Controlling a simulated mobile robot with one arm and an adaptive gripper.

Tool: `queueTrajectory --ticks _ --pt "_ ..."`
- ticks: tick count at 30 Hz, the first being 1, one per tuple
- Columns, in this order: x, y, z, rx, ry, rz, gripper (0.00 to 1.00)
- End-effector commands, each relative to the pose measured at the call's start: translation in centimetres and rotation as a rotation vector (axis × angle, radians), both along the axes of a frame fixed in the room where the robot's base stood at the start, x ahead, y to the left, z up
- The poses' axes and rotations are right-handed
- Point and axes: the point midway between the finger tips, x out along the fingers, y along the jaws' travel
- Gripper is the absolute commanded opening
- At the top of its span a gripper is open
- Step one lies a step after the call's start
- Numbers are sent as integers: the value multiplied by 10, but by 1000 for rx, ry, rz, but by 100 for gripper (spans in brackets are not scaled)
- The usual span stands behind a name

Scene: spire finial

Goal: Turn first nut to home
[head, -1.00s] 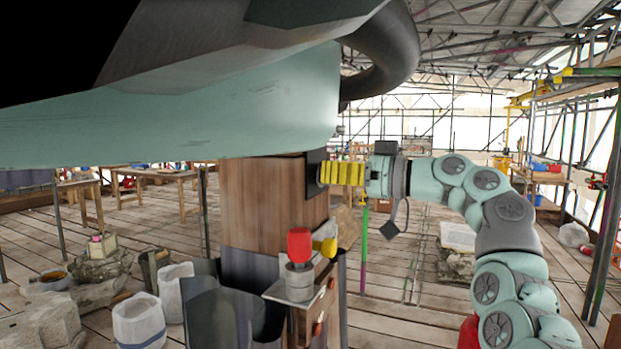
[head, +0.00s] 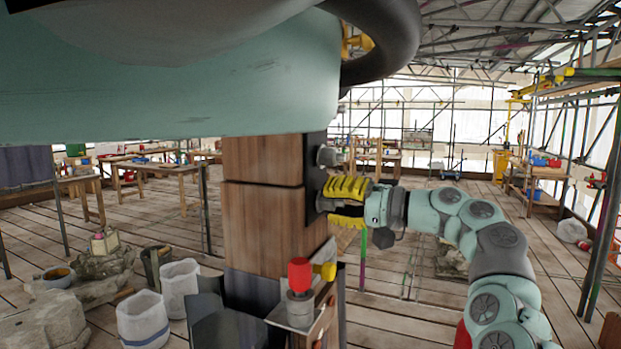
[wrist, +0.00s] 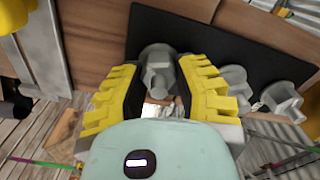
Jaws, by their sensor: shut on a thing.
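A dark plate (head: 312,165) is fixed to the side of a wooden post (head: 262,215). It also shows in the wrist view (wrist: 225,50) with several grey nuts. My gripper (head: 328,200), with yellow ridged fingers, is at the plate, one finger above the other. In the wrist view my gripper (wrist: 157,88) is shut around a grey nut (wrist: 157,62), a finger on each side. Two other grey nuts, one nearer (wrist: 235,80) and one farther (wrist: 282,98), stand to the right. In the head view a grey nut (head: 326,156) shows just above my fingers. Which nut is first cannot be told.
White buckets (head: 142,320) and stones stand at the lower left. A large pale green body blocks the top left.

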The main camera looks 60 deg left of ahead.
Motion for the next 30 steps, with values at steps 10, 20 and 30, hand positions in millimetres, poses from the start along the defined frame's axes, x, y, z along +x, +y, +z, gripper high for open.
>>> queueTrajectory --ticks 10,20,30 --pt "-1 1 3 -176 284 2 0" --pt "-1 1 2 -340 551 3 0" --pt "-1 0 0 -508 825 -1 0"
